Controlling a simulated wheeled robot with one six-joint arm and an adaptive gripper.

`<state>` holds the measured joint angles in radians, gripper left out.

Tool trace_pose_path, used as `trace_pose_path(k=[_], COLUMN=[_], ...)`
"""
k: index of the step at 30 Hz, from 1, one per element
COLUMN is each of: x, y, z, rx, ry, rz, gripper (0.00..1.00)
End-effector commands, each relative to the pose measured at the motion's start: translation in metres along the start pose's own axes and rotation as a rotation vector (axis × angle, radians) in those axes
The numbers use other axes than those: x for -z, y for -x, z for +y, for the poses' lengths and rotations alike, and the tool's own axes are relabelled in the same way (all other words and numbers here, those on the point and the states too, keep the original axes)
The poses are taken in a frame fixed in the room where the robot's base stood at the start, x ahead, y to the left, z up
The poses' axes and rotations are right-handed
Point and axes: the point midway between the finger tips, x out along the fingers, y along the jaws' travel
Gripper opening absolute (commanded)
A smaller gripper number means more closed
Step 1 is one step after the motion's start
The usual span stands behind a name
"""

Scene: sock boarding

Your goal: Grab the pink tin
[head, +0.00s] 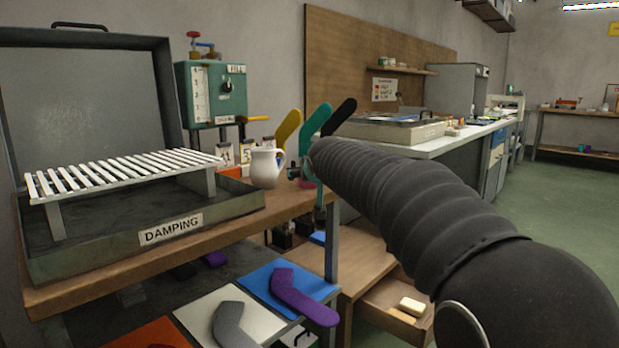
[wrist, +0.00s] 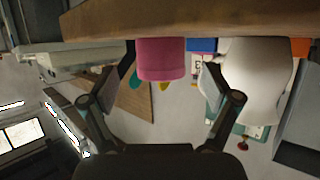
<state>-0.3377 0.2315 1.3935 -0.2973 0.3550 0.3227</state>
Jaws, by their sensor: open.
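The pink tin (wrist: 161,60) stands on the wooden bench top (wrist: 180,20), which runs along the top of the upside-down wrist view. My gripper (wrist: 166,76) is open, with one finger to each side of the tin in that picture. I see a gap on each side of the tin, and I cannot tell how deep it sits between the fingers. In the head view, only a sliver of the pink tin (head: 307,184) shows at the end of my arm, which hides most of it and most of my gripper (head: 295,173).
A white jug (head: 265,168) stands close beside the tin; it also shows right of the fingers in the wrist view (wrist: 258,75). Yellow, teal and black sock boards (head: 315,126) rise behind. A damping tray (head: 90,255) with a white rack fills the bench's left.

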Motion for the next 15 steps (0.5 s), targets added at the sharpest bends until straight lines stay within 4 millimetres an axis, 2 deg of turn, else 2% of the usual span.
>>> trace_pose_path(k=[7, 15], x=[0.003, 0.003], y=[-0.033, -0.042], z=[-0.001, -0.001], rx=[0.000, 0.000], ry=[0.001, 0.001], rz=[-0.001, 0.001], gripper=[0.88, 0.88])
